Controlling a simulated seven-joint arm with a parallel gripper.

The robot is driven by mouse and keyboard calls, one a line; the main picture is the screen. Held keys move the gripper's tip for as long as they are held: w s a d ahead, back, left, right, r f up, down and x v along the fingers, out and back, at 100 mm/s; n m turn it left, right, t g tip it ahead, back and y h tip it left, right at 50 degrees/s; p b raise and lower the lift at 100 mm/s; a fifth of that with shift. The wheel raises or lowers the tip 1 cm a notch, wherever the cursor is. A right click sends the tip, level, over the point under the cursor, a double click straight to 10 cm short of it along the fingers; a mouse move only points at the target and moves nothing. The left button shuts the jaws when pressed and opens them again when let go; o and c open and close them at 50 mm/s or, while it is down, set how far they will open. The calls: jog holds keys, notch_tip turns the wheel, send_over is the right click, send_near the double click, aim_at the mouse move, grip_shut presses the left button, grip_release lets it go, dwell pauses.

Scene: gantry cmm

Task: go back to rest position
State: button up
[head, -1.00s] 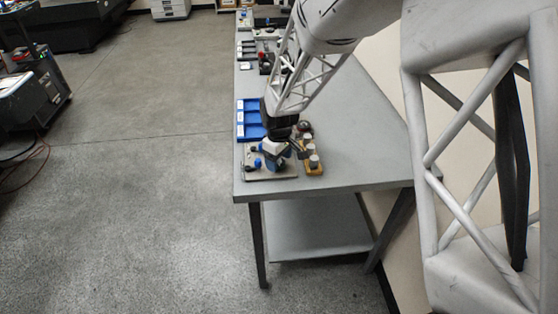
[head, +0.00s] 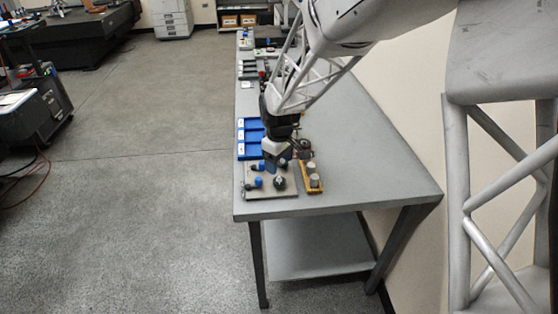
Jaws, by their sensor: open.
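My gripper (head: 275,160) is open at the near end of the grey table (head: 370,150). It hangs above the back part of a flat fixture plate (head: 285,194), with its fingers pointing down. The plate carries blue-capped knobs (head: 258,182) and a dark round knob (head: 279,183). The jaws look empty, but the small view does not show the gap between the fingertips clearly.
A yellow-brown block with grey cylinders (head: 313,181) stands right of the plate. A blue compartment tray (head: 251,150) lies behind it on the left. More small fixtures (head: 247,69) line the table's left edge farther back. The table's right side is clear.

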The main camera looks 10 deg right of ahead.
jog(key=shift+s+r, duration=0.1)
jog(key=s+d+r+m+t, duration=0.1)
jog(key=s+d+r+m, duration=0.2)
jog(key=s, duration=0.8)
jog(key=s+d+r+m, duration=0.3)
jog(key=s+d+r, duration=0.1)
jog(key=s+r, duration=0.4)
jog(key=s+d+r+m+t, duration=0.1)
jog(key=s+d+r+m, duration=0.2)
jog(key=s, duration=1)
jog(key=shift+s+d+r+t, duration=0.2)
jog(key=shift+s+r+t, duration=0.15)
jog(key=shift+r, duration=1.4)
